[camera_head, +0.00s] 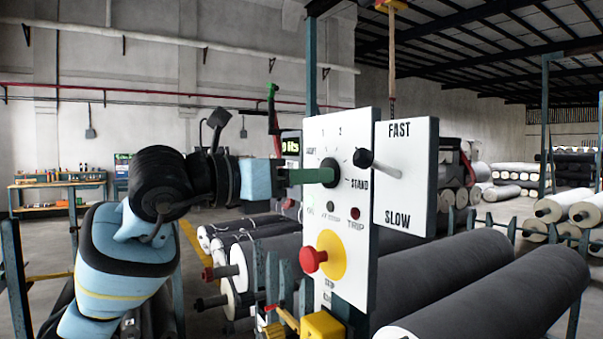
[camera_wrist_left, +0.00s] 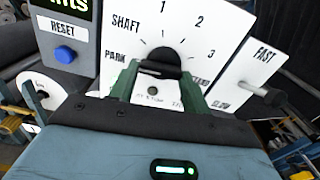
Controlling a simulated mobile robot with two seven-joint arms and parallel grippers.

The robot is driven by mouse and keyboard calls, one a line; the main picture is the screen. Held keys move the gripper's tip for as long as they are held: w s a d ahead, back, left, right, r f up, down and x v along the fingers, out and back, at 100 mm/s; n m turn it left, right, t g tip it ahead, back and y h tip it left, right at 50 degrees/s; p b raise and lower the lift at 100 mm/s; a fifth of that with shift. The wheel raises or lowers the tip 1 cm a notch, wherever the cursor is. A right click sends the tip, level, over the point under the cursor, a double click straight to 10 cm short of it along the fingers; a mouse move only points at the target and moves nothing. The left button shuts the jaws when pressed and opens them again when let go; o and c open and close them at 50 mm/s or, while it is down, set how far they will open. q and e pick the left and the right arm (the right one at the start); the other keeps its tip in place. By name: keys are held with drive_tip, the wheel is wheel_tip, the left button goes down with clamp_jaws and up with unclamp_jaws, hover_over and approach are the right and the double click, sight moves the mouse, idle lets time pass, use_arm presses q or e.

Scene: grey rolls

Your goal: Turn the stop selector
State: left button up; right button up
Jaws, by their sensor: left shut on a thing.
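The stop selector is a black rotary knob (camera_head: 329,170) on a white panel (camera_head: 350,125), with tick marks and labels such as 1, 2 and STAND around it. In the left wrist view, the black knob (camera_wrist_left: 161,62) sits between two green fingers, below a dial marked SHAFT, PARK, 1, 2 and 3. My left gripper (camera_head: 316,176) reaches the panel from the left and its green fingers are shut on the knob; they also show in the left wrist view (camera_wrist_left: 157,84). The fingers hide part of the knob, so I cannot tell where it points. My right gripper is out of view.
A FAST/SLOW panel (camera_head: 406,200) with a black-and-grey lever (camera_head: 377,163) stands just right of the dial. A red button on yellow (camera_head: 314,259) sits below. A blue RESET button (camera_wrist_left: 65,54) is at left in the wrist view. Grey rolls (camera_head: 450,275) lie behind and right.

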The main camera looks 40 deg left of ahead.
use_arm(q)
drive_tip(key=shift+n, duration=0.5)
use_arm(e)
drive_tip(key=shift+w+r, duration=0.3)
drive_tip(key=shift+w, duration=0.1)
use_arm(q)
drive_tip(key=o, duration=1)
drive_tip(key=b+v, duration=0.1)
drive_tip(key=v, duration=0.7)
drive_tip(key=shift+b, duration=0.3)
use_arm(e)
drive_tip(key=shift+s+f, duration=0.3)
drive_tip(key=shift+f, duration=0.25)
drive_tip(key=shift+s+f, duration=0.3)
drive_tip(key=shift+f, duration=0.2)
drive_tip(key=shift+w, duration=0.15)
use_arm(q)
drive_tip(key=shift+w, duration=0.1)
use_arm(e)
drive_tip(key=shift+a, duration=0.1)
